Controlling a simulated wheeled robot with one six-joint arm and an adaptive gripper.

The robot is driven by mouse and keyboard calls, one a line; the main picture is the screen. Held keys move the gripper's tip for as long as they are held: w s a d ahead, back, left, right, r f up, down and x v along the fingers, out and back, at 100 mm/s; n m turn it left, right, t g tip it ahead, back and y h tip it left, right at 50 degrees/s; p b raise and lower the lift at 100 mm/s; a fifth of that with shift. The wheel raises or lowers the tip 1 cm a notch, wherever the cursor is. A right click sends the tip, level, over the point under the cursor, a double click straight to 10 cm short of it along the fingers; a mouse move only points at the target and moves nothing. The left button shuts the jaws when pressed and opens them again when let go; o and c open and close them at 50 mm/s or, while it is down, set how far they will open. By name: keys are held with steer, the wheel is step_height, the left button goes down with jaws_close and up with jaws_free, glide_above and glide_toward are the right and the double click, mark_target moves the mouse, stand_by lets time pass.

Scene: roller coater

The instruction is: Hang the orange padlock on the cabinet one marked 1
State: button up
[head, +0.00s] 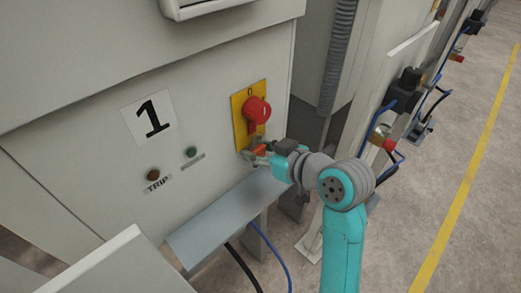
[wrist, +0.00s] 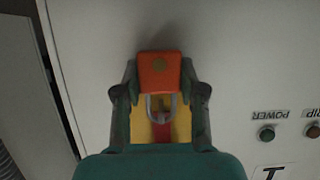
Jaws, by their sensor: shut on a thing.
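The cabinet (head: 85,115) marked 1 fills the left of the head view, with its black "1" label (head: 150,116). On it is a yellow switch plate (head: 240,108) with a red rotary handle (head: 256,109). My gripper (head: 258,152) is at the plate's lower end, just below the handle. In the wrist view it is shut on the orange padlock (wrist: 160,72), one finger on each side of the body. The grey shackle (wrist: 151,106) overlaps the yellow plate and red handle there. I cannot tell whether it passes through the handle.
A TRIP lamp (head: 153,174) and a green POWER lamp (head: 190,152) sit left of the switch. A grey sloped ledge (head: 225,215) juts out below. A ribbed hose (head: 338,55) runs down at right. Open floor with a yellow line (head: 455,205) lies further right.

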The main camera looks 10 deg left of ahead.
steer(key=shift+a+f, duration=0.15)
steer(key=shift+f, duration=0.25)
steer(key=o, duration=1.1)
steer(key=shift+o, duration=1)
steer(key=shift+w+a, duration=0.15)
steer(key=shift+a, duration=0.1)
steer(key=shift+d+r, duration=0.1)
steer(key=shift+d, duration=0.05)
steer(key=shift+d+r, duration=0.1)
steer(key=shift+d, duration=0.15)
steer(key=v, duration=1.1)
steer(key=shift+s, duration=0.25)
